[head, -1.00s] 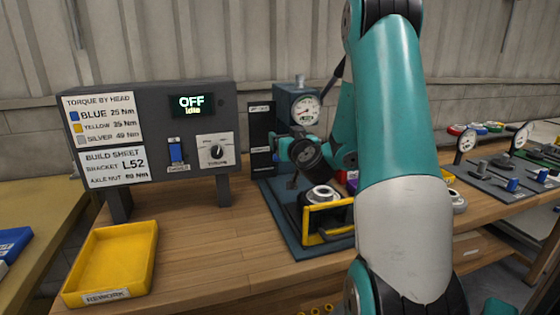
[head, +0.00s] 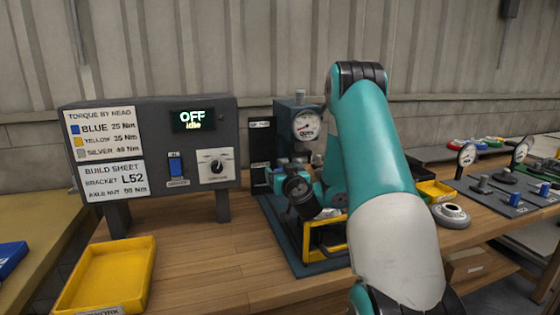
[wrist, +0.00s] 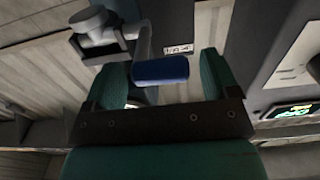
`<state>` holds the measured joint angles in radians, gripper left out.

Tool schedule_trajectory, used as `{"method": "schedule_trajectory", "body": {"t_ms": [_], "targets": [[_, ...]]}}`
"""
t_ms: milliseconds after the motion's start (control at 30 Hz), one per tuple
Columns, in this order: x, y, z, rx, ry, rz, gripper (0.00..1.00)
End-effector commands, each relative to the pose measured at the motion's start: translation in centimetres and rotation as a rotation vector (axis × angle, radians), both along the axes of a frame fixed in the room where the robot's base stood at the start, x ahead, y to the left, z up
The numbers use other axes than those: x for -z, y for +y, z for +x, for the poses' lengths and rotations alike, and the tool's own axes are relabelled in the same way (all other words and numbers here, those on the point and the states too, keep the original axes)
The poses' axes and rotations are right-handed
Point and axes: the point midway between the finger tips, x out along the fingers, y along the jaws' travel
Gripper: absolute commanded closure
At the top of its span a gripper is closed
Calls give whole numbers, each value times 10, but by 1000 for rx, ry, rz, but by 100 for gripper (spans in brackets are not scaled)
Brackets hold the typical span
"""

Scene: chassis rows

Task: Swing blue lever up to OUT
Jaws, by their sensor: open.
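The blue lever shows in the wrist view as a short blue grip (wrist: 160,69) on a grey bent arm. My gripper (wrist: 160,62) is open, with one teal finger on each side of the grip. I see a gap on both sides, so it is not clamped. How deep the grip sits between the fingers is hard to tell. A small white label (wrist: 178,49) is beside the lever, too small to read. In the head view my arm hides the lever and the fingertips, near the press with a round gauge (head: 307,124).
A grey torque panel (head: 150,151) reading OFF, idle, stands left of the press, with a blue switch (head: 176,167) and a dial. A yellow bracket (head: 309,240) is on the press base. A yellow rework tray (head: 108,275) is front left. Bench between tray and press is clear.

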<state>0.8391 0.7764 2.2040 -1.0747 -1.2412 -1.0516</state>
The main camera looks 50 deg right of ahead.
Motion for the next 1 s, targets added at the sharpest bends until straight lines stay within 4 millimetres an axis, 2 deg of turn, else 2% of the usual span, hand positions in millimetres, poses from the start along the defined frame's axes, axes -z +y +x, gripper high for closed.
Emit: {"method": "schedule_trajectory", "body": {"t_ms": [33,300,667,933,967,1000], "targets": [[-7,-2,6,-2,2,1,19],[-2,-13,21,0,0,1,19],[0,-14,24,0,-1,-1,19],[0,-14,23,0,-1,1,79],[0,-14,24,0,-1,1,85],[0,-14,23,0,-1,1,85]]}}
